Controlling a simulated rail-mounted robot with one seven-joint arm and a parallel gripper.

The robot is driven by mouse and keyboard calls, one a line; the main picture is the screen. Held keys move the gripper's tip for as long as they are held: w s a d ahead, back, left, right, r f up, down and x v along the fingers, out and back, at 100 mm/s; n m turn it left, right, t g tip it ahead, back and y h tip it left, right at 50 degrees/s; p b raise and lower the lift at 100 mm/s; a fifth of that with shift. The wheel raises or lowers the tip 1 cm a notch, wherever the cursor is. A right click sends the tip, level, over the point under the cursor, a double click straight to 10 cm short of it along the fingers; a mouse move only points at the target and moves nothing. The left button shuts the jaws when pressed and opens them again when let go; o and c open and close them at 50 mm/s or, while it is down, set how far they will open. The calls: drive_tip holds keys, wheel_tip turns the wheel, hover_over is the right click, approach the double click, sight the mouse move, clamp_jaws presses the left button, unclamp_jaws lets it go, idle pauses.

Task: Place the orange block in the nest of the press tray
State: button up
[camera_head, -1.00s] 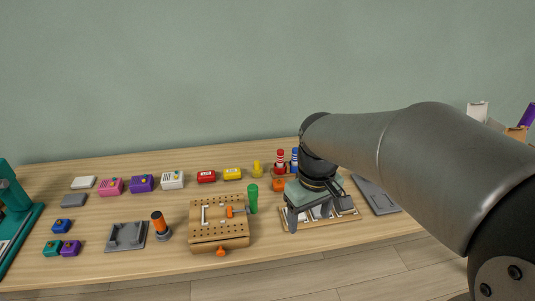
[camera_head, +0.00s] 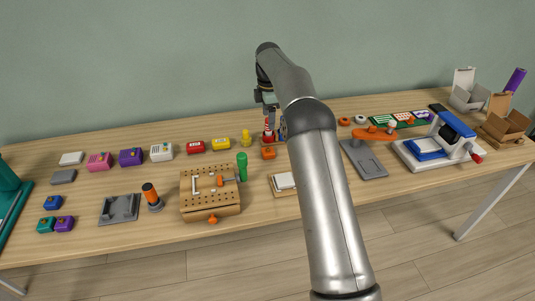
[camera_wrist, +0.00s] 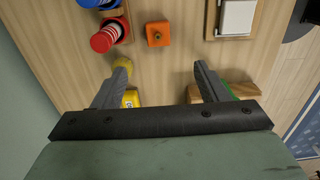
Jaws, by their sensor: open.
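The orange block (camera_head: 268,153) stands on the table right of a green cylinder; its top shows a small dark hole in the wrist view (camera_wrist: 158,34). My gripper (camera_wrist: 162,72) is open and empty, with the block beyond and between its fingertips in the picture, apart from them. In the head view my gripper (camera_head: 267,103) is above the back of the table, behind the block, partly hidden by my arm. A grey tray (camera_head: 119,209) with raised walls lies at the front left. Another flat grey plate (camera_head: 365,160) lies on the right; I cannot tell which is the press tray.
Red (camera_wrist: 106,37) and blue cylinders stand close beside the block, with a yellow piece (camera_head: 246,137) nearby. A wooden pegboard box (camera_head: 210,191) and an orange-topped post (camera_head: 151,195) stand between the block and the left tray. A white-based device (camera_head: 405,154) stands far right.

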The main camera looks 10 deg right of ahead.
hover_over(268, 148)
drive_tip(key=f, duration=1)
drive_tip(key=shift+s+p, duration=0.25)
drive_tip(key=shift+p, duration=0.15)
drive_tip(key=shift+w+f+p, duration=0.15)
drive_tip(key=shift+f+p, duration=0.5)
drive_tip(key=shift+f, duration=2.05)
drive_tip(key=c, duration=1.1)
drive_tip(key=shift+c, duration=0.4)
drive_tip(key=shift+r, duration=0.15)
